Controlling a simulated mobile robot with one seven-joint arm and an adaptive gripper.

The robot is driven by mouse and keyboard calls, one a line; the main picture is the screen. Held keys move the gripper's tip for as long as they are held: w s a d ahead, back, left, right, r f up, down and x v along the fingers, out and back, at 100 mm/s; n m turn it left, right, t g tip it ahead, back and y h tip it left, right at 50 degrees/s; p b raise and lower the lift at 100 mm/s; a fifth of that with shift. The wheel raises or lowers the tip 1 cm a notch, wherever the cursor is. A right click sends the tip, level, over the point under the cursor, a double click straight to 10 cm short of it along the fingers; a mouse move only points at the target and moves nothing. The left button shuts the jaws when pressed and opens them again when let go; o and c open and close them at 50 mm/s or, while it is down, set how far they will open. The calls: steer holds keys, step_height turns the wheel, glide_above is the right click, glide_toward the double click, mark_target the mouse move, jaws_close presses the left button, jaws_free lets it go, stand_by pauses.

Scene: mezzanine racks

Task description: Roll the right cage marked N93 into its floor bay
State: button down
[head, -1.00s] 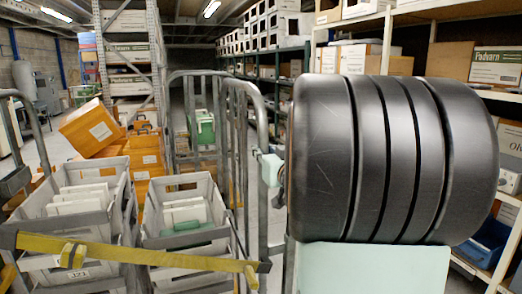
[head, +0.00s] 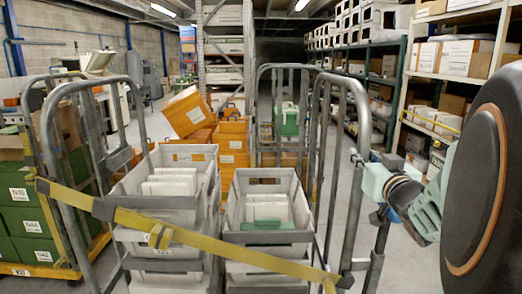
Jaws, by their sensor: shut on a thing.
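A grey tubular roll cage (head: 365,112) stands right in front of me, loaded with grey crates (head: 262,213) that hold white and green items. A yellow strap (head: 205,241) runs slantwise across its front. No N93 mark is readable on it. My gripper (head: 362,162) is at the cage's right upright, seen from behind and partly hidden by my own wrist. It is shut on that upright. The floor bay cannot be made out.
Another cage with green boxes (head: 30,220), labelled N46, N44 and N42, stands close on the left on a yellow base. Orange crates (head: 232,140) and a further cage (head: 290,75) stand behind. Shelving (head: 455,75) lines the right. Bare floor (head: 408,235) shows right of the cage.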

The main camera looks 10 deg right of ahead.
steer(key=c, duration=1.7)
jaws_free()
steer(key=shift+s, duration=0.1)
steer(key=shift+s, duration=0.1)
